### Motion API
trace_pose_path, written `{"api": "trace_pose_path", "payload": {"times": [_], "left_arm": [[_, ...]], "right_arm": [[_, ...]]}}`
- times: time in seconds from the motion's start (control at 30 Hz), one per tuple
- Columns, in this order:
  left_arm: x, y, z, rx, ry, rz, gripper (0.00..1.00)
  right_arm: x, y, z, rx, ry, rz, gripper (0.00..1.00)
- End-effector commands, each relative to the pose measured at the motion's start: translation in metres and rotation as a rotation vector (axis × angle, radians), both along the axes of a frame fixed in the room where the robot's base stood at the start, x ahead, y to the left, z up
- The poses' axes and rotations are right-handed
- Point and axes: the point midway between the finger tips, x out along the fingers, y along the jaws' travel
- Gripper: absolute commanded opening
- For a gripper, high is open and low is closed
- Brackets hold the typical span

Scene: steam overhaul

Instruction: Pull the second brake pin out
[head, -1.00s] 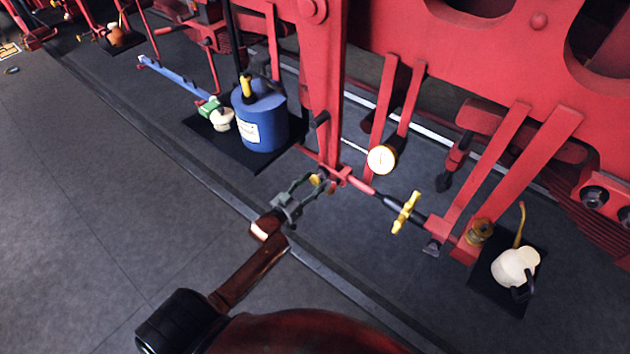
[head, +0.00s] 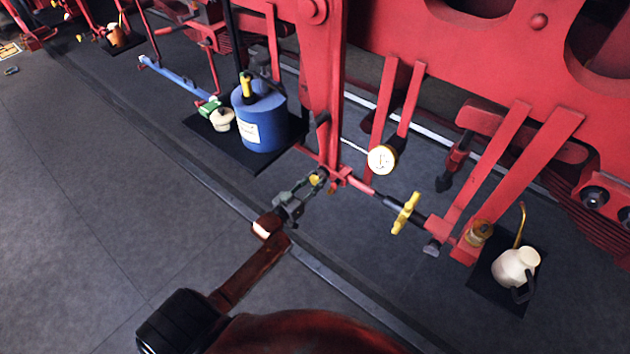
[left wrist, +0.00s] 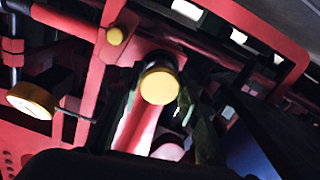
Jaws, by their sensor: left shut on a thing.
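The brake pin shows a round yellow head (left wrist: 160,85) in the left wrist view, large and between my fingers. In the head view its yellow head (head: 315,180) is small and partly covered by my fingers, beside the red linkage at the foot of the red upright. My left gripper (head: 311,187) is shut on this pin; its dark fingers also show in the left wrist view (left wrist: 165,118). A smaller yellow pin head (left wrist: 115,35) sits on the red bar up and left of it. How far the held pin sits in its hole cannot be told. My right gripper is not in view.
A red linkage rod with a yellow wing handle (head: 405,213) runs right from the joint. A round gauge (head: 382,159) hangs above it. A blue canister (head: 260,118) stands on a black mat at left, a cream can (head: 515,267) at right. The grey floor in front is clear.

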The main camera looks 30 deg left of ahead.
Motion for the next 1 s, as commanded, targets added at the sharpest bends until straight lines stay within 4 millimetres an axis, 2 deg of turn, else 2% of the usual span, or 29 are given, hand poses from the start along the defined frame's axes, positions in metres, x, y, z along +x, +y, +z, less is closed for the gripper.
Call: {"api": "trace_pose_path", "payload": {"times": [0.1, 0.37, 0.7, 1.0], "left_arm": [[0.0, 0.0, 0.0, 0.0, 0.0, 0.0, 0.0], [-0.002, 0.0, 0.0, 0.0, 0.001, 0.001, 0.0], [-0.049, 0.004, 0.003, -0.001, 0.003, 0.001, 0.0], [-0.058, 0.005, -0.001, -0.001, 0.002, 0.001, 0.0]], "right_arm": [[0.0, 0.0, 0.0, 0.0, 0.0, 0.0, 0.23], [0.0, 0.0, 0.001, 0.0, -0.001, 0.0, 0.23], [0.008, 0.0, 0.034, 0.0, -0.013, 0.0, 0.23], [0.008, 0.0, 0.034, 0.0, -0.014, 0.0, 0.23]]}}
